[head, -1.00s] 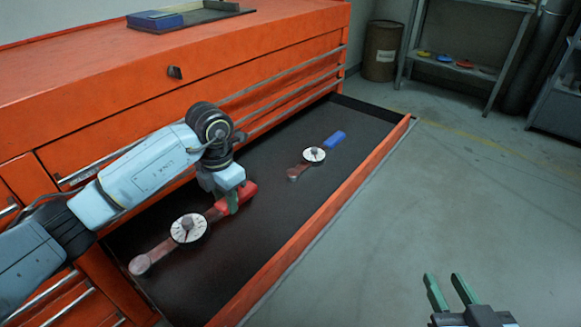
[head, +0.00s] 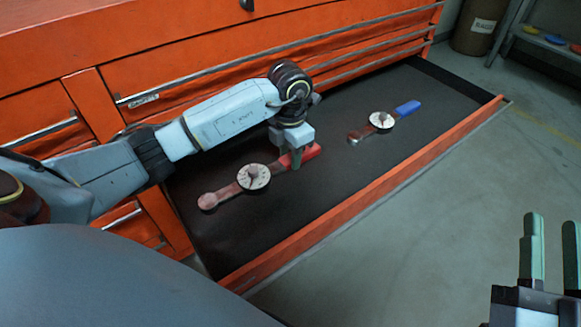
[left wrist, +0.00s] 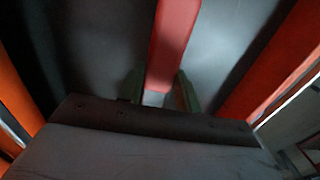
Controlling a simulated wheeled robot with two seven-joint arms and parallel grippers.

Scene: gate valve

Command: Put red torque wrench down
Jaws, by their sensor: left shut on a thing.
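The red torque wrench (head: 253,177) has a red handle, a round white dial and a brownish shaft with a rounded head. It is in the open drawer (head: 330,215) of the orange tool chest, low over or on its black floor; I cannot tell if it touches. My left gripper (head: 297,160) is shut on its red handle, which also shows between the fingers in the left wrist view (left wrist: 172,45). My right gripper (head: 548,250) is open and empty at the lower right, outside the drawer, above the grey floor.
A second torque wrench with a blue handle (head: 407,108) lies in the same drawer, further right. The drawer's orange front wall (head: 370,199) borders it. Black drawer floor is clear between and around the wrenches. A brown barrel (head: 478,28) and a shelf stand at the back right.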

